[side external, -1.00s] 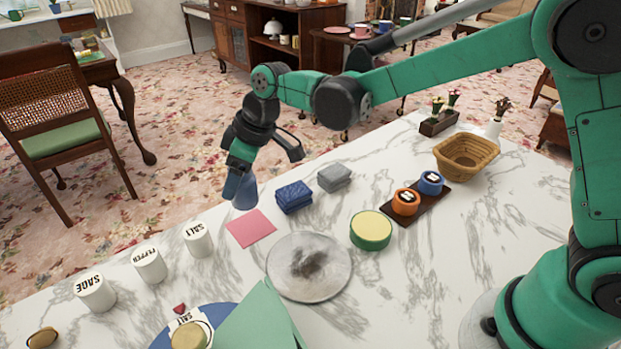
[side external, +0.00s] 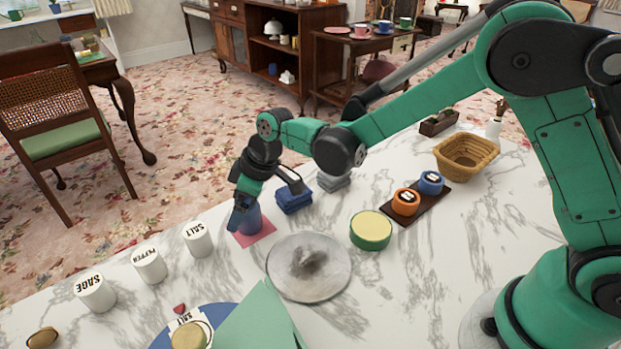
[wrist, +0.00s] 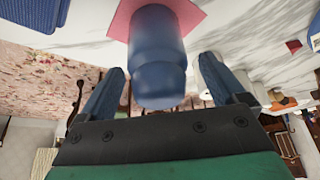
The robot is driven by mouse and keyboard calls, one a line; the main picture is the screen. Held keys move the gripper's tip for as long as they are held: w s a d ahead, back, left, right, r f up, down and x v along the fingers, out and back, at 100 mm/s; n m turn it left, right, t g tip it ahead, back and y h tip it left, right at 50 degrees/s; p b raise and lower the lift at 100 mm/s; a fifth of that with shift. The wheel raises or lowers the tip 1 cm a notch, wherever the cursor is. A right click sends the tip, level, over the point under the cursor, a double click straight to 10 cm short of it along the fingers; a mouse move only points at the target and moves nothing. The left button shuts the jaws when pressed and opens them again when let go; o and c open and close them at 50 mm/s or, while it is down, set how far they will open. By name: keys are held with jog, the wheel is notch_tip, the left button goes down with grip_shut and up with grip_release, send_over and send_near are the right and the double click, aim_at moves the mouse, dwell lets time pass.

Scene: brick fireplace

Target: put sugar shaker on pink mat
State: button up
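The sugar shaker (side external: 252,218) is a blue cylinder standing on the pink mat (side external: 262,238), partly hidden by my gripper in the side view. In the wrist view the shaker (wrist: 156,55) is in the middle, its base against the pink mat (wrist: 190,12). My gripper (side external: 242,212) is over the mat, around the shaker. In the wrist view, the two blue fingers of my gripper (wrist: 163,75) are spread on either side of the shaker with gaps showing, so it appears open and apart from it.
Folded blue cloths (side external: 293,198) lie just right of the mat. A round grey stone plate (side external: 309,267) is in front. White canisters, including the salt one (side external: 198,239), stand to the left. A green-and-yellow round tin (side external: 370,230) is farther right.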

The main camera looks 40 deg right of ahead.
jog(key=v, duration=1.1)
jog(key=s+d+m+t+h, duration=0.3)
jog(key=s+d+m, duration=0.6)
jog(key=s+d, duration=0.2)
jog(key=shift+s+d+r+t, duration=0.3)
jog(key=shift+s+d+t, duration=0.1)
jog(key=shift+s, duration=0.25)
